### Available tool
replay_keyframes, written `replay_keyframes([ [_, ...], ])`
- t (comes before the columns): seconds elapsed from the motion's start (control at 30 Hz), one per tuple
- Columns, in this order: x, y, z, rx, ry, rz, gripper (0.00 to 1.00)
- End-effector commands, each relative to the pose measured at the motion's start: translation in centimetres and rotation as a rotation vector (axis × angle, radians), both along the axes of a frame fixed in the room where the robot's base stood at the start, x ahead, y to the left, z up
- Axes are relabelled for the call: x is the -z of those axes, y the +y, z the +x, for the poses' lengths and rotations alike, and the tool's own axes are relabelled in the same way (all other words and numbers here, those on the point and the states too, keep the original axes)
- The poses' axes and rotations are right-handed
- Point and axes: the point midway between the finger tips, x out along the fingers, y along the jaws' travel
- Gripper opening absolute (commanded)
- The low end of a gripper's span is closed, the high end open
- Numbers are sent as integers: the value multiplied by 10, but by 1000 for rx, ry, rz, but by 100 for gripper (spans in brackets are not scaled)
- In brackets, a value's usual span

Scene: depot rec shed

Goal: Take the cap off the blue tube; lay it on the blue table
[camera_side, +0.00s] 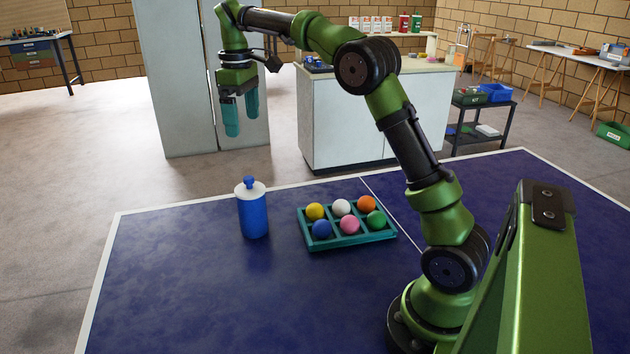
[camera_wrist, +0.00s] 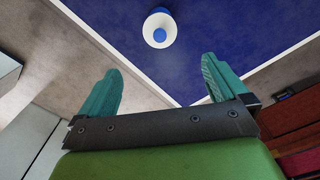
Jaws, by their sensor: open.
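The blue tube (camera_side: 253,215) stands upright on the blue table (camera_side: 170,290), near its far left corner. Its top is white, with a small blue cap (camera_side: 249,183) on it. In the wrist view the tube's white top (camera_wrist: 151,24) shows from above, with the blue cap (camera_wrist: 159,35) at its middle, near the picture's top edge. My gripper (camera_side: 242,120) has teal fingers and is open and empty. It hangs well above the tube, pointing down. In the wrist view its fingers (camera_wrist: 160,82) are spread wide with nothing between them.
A teal tray (camera_side: 347,241) with several coloured balls in compartments stands on the table just right of the tube. A white line (camera_side: 390,212) crosses the table beyond it. The table's front left area is clear. A white cabinet (camera_side: 380,115) stands behind the table.

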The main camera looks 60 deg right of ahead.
Motion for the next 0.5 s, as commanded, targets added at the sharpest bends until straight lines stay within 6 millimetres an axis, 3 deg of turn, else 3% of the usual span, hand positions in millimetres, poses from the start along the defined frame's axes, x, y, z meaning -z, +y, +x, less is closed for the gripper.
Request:
replay_keyframes([
  [0.5,98,1,0,-8,1,3,100],
])
